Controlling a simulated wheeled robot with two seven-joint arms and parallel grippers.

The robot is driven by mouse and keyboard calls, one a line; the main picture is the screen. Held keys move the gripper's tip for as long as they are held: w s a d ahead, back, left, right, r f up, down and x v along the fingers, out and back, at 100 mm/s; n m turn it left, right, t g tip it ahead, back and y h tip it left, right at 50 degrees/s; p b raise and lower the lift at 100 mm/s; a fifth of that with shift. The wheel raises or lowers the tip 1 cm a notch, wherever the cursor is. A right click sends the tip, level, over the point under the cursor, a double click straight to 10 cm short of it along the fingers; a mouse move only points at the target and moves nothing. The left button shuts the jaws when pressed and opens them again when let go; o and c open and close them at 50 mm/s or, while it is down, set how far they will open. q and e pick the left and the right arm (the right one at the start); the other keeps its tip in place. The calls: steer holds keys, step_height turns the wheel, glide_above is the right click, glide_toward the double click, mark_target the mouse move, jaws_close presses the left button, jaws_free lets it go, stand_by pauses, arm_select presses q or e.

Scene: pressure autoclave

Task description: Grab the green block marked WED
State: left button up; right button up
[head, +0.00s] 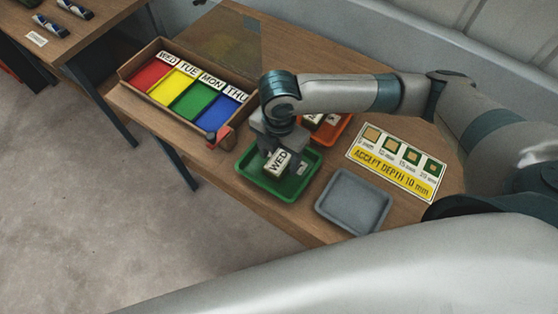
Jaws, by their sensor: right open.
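The block marked WED (279,164) lies in the green tray (249,178) near the middle of the table. Its pale labelled face shows; its other sides are mostly hidden by my gripper and by the angle. My right gripper (277,149) points down over the tray, open, with its fingers at the block. I cannot tell whether the fingers touch it. My left gripper is not in view.
An orange tray (345,128) with labelled blocks is partly hidden behind my right arm. A grey tray (353,203) looks empty. A sorting box (128,72) has red, yellow, green and blue compartments. A depth card (397,168) lies right. A small red object (222,136) stands at the front edge.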

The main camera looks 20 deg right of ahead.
mark_target(279, 160)
stand_by(0.3)
steer(key=c, duration=1.2)
steer(key=shift+o, duration=0.2)
steer(key=shift+r, duration=0.1)
steer(key=shift+w+r+b, duration=0.1)
steer(key=shift+r+b, duration=0.3)
steer(key=shift+r, duration=0.35)
step_height(279, 160, up, 2)
steer(key=shift+r+b, duration=0.25)
steer(key=shift+b, duration=0.25)
steer(key=s+d+r+p, duration=0.4)
steer(key=s+r+p, duration=0.3)
steer(key=s+p, duration=0.2)
steer(key=shift+s+d, duration=0.3)
steer(key=shift+s, duration=0.65)
